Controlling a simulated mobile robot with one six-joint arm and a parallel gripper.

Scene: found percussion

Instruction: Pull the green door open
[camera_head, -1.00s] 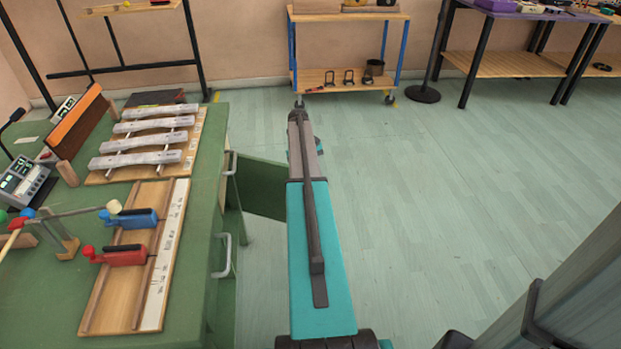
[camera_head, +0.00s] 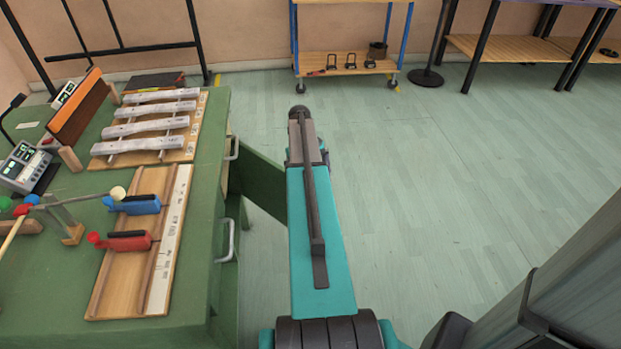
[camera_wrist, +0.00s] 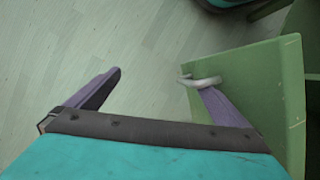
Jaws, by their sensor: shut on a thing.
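The green door (camera_head: 262,185) stands swung out from the front of the green cabinet bench (camera_head: 226,190) in the head view, at an angle to it. My arm covers its far edge. In the wrist view the door's panel (camera_wrist: 255,85) fills the right side, with a pale curved handle (camera_wrist: 203,82) on its face. My gripper (camera_wrist: 160,80) is at that handle, the right finger reaching it at its tip and the left finger over the floor. Its hold is on the handle. The fingers are hidden in the head view.
Two more handles (camera_head: 229,240) stick out from the bench front. The bench top holds a bar instrument (camera_head: 150,125) and a board with red and blue clamps (camera_head: 140,240). A wheeled cart (camera_head: 345,65) stands at the wall. The floor (camera_head: 460,180) to the right is clear.

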